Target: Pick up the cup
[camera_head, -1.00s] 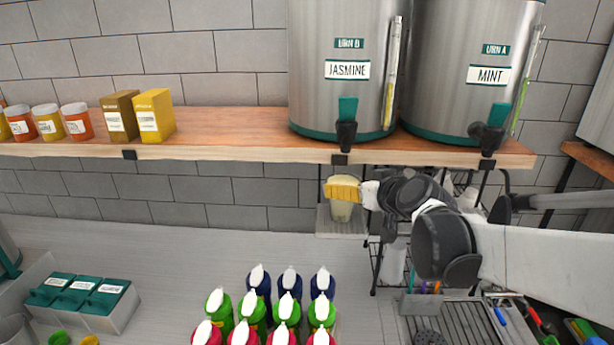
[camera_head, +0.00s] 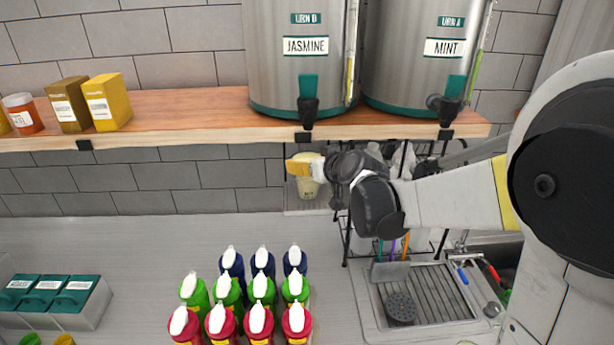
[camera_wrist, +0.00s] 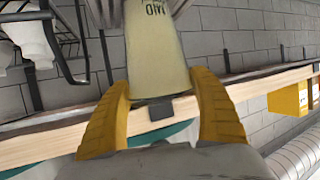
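The cup (camera_head: 308,188) is pale yellow and stands upright below the tap of the JASMINE urn, at a small hanging tray (camera_head: 300,208). In the wrist view the cup (camera_wrist: 157,60) lies between the tips of my gripper's two yellow fingers (camera_wrist: 158,85), with dark lettering on its side. The fingers are spread about the cup's width. I cannot tell whether they press on it. In the head view my gripper (camera_head: 303,167) reaches in from the right, and a finger covers part of the cup's front.
The wooden shelf (camera_head: 185,120) and urns (camera_head: 300,60) are close above my gripper. A wire rack (camera_head: 375,225) stands to the right, under the shelf. Several coloured bottles (camera_head: 245,295) stand on the counter below. The counter (camera_head: 130,245) to the left is mostly clear.

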